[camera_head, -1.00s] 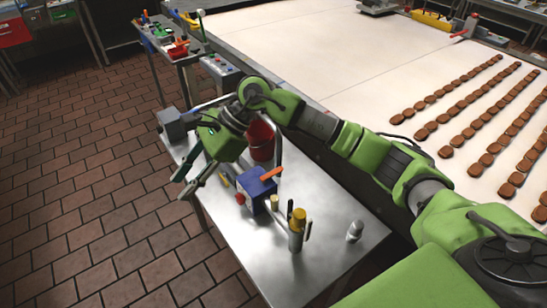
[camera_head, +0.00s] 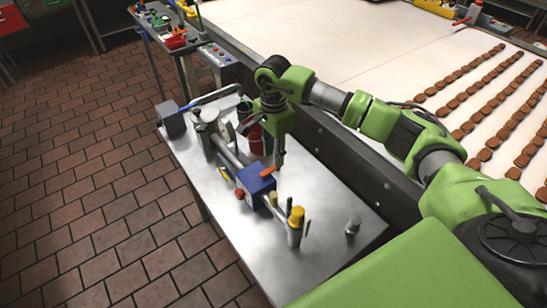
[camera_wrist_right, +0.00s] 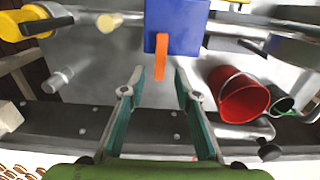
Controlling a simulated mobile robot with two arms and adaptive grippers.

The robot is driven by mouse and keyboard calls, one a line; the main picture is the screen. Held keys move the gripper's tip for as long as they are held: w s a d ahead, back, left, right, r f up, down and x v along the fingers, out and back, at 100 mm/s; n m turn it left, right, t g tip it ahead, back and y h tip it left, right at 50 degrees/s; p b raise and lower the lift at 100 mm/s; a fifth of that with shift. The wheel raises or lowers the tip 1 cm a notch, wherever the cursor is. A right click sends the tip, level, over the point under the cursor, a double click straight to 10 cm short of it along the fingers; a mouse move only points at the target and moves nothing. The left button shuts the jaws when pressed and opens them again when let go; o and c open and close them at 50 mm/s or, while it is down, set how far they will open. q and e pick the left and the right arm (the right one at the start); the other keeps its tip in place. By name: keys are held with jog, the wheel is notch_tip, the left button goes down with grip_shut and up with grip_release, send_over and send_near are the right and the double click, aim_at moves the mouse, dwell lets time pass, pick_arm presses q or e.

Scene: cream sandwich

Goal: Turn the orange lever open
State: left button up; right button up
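The orange lever (camera_head: 267,172) sits on top of a blue box (camera_head: 256,184) on the metal table. In the right wrist view the lever (camera_wrist_right: 160,58) hangs down from the blue box (camera_wrist_right: 176,22) in the picture. My right gripper (camera_head: 277,164) is above the table beside the lever. In the right wrist view its two fingers (camera_wrist_right: 160,80) are apart, with the lever's tip between or just beyond the fingertips. Nothing is held. I cannot tell whether the lever touches a finger. My left gripper is not in view.
A red bucket (camera_wrist_right: 240,97) stands beside the gripper. A yellow-capped cylinder (camera_head: 296,228), a red knob (camera_head: 239,194) and metal pipes surround the blue box. The conveyor (camera_head: 350,50) with rows of brown biscuits borders the table.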

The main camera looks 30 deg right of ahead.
aim_at(273, 167)
jog(key=shift+f+p, duration=0.4)
jog(key=shift+f, duration=1.55)
jog(key=shift+a, duration=0.1)
grip_shut()
